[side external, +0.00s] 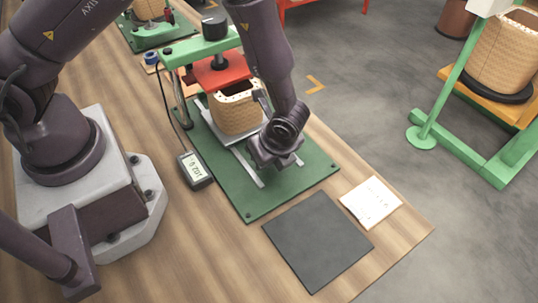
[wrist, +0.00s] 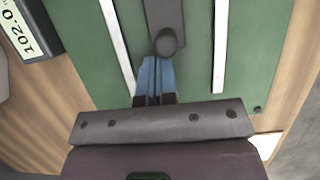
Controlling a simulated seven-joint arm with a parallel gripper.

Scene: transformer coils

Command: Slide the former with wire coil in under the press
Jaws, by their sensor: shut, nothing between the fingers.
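The former with wire coil (side external: 236,112), a tan wound block with a pale top rim, stands upright on a grey sliding plate (side external: 222,137). Its far part is beneath or behind the red plate (side external: 221,72) of the green press (side external: 176,53); the exact overlap is unclear. My gripper (wrist: 155,78) is shut and empty, low over the green base at the near side of the coil. In the wrist view, its blue fingertips meet the round knob (wrist: 166,42) of a grey tongue between the rails; contact is uncertain. The coil is outside that view.
Two pale rails (wrist: 220,45) run along the green base (side external: 292,183). A readout box (side external: 195,170) with a cable sits left of it. A dark mat (side external: 318,240) and a white paper (side external: 370,202) lie in front. Another coil (side external: 503,52) stands on a stand at right.

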